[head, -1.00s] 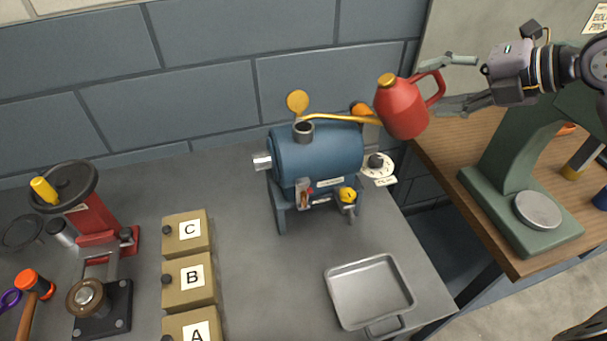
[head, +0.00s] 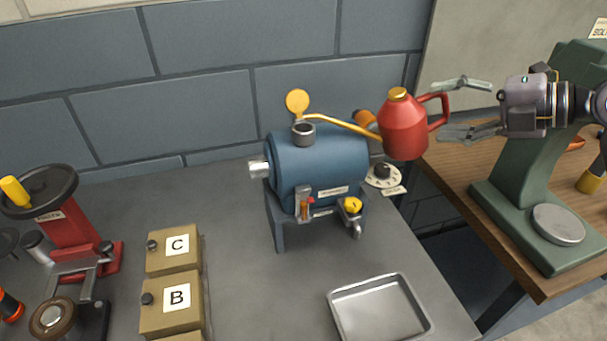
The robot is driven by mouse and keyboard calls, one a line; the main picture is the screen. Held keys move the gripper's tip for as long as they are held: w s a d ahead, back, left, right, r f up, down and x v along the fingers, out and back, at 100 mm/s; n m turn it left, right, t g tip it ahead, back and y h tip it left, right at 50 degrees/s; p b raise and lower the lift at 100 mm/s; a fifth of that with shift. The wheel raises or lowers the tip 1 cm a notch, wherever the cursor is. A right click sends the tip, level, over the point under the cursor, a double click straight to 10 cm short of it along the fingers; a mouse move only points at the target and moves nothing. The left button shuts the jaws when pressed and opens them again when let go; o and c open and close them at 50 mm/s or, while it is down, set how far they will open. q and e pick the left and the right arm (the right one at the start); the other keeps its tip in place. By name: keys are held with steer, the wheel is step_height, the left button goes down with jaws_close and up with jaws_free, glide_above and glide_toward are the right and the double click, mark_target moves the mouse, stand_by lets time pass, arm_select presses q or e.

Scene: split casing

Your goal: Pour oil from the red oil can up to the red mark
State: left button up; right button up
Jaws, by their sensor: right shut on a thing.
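The red oil can (head: 403,130) is in the air right of the blue casing (head: 320,165), close to upright with its yellow cap on top. Its yellow spout (head: 345,124) slopes up to the left, and the tip is at or just above the casing's open filler neck (head: 304,132); I cannot tell whether they touch. My right gripper (head: 444,110) is shut on the can's handle. A small gauge (head: 304,204) with a red-orange part sits on the casing's front; its level is too small to read. No oil stream is visible. My left gripper is out of view.
A yellow round cap (head: 298,102) stands behind the filler neck. A metal tray (head: 345,322) lies in front. Tan boxes (head: 172,262) and a red press (head: 65,235) stand left. A green machine (head: 530,170) stands on the wooden bench (head: 450,160) right.

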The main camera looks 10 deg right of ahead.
steer(key=d+r+m+t+y, duration=0.1)
steer(key=d+r+m+y, duration=0.1)
steer(key=d+r, duration=0.3)
steer(key=shift+s+r+t+y, duration=0.3)
steer(key=shift+r+y, duration=0.1)
steer(key=shift+r, duration=0.1)
steer(key=shift+f, duration=0.15)
stand_by(0.4)
